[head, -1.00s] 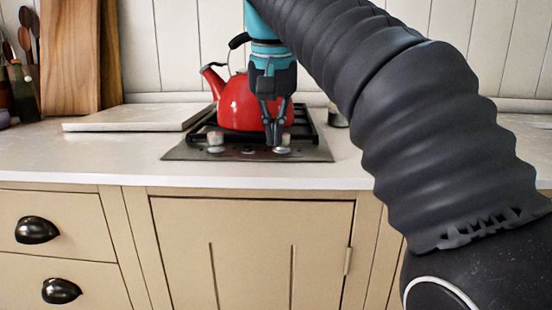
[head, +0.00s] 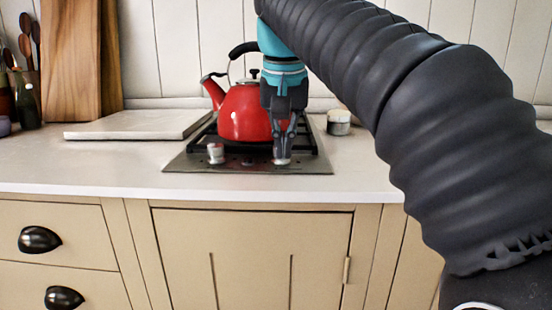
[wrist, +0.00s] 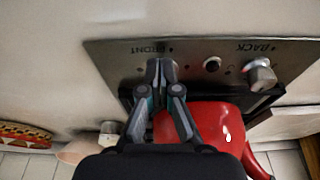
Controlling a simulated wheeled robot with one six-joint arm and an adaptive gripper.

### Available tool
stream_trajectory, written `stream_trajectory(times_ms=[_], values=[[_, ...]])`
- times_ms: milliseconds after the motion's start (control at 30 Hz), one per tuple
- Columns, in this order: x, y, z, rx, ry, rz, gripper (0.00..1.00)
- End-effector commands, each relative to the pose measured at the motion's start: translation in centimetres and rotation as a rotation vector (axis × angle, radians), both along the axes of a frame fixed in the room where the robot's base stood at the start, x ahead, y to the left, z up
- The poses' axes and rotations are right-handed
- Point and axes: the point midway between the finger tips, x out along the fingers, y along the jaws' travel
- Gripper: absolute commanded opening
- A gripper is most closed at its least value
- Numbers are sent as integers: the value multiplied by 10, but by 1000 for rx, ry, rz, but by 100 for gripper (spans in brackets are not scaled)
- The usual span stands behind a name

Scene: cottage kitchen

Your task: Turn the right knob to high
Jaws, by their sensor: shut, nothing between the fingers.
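The right knob (head: 282,161) is a pale round knob on the front strip of the steel cooktop (head: 190,164). My gripper (head: 283,155) points straight down over it, with its fingertips at the knob and hiding most of it. In the wrist view my gripper (wrist: 161,68) has its fingertips together beside the upside-down FRONT label, and the right knob is hidden behind them. I cannot tell whether the fingers touch the knob, nor its setting. The left knob (head: 215,154) stands apart, and it also shows by the BACK label in the wrist view (wrist: 260,75).
A red kettle (head: 240,112) sits on the black grate just behind my gripper; it is close to the fingers in the wrist view (wrist: 205,118). A small jar (head: 339,122) stands right of the cooktop. A pale board (head: 135,124) lies left. The front counter is clear.

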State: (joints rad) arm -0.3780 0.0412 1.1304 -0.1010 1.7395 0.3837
Motion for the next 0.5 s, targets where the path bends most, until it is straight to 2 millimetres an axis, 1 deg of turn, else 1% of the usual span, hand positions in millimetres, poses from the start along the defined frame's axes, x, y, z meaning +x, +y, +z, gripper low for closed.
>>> stream_trajectory(times_ms=[500], values=[[2,-7,0,0,0,0,0]])
